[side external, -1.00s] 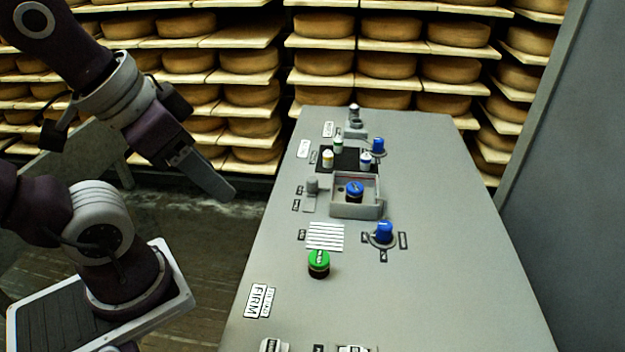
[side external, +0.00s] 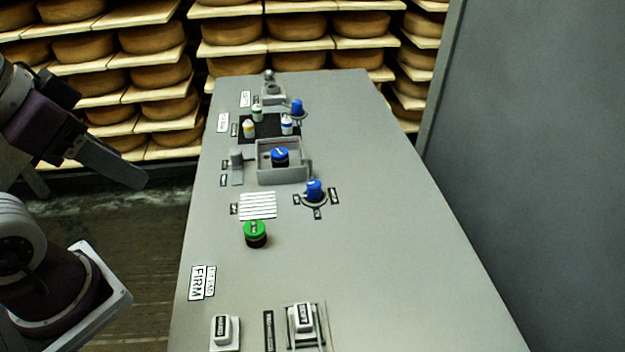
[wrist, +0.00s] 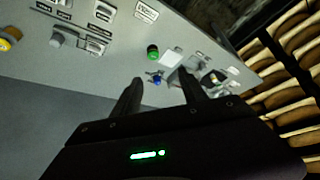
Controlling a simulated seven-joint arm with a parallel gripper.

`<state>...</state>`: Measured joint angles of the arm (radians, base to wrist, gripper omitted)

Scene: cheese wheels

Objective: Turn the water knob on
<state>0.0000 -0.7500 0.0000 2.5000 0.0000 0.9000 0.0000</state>
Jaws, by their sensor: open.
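Two blue knobs stand on the grey sloping panel (side external: 380,240). The nearer one (side external: 314,190) has small labels around it, and the farther one (side external: 297,106) is beside the black pad. The labels are too small to read, so I cannot tell which is the water knob. My gripper (side external: 125,168) is left of the panel in the side view, apart from both knobs. In the wrist view my gripper (wrist: 160,76) is open, its two fingers spread with nothing held. A blue knob (wrist: 157,80) shows beyond them.
A green-topped button (side external: 255,234) is nearest the white striped patch (side external: 257,205). A grey open box (side external: 283,174) holds a blue-topped piece (side external: 280,156). Small bottles stand on a black pad (side external: 267,127). White switches (side external: 304,318) are at the front. Shelves of cheese wheels (side external: 290,62) stand behind.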

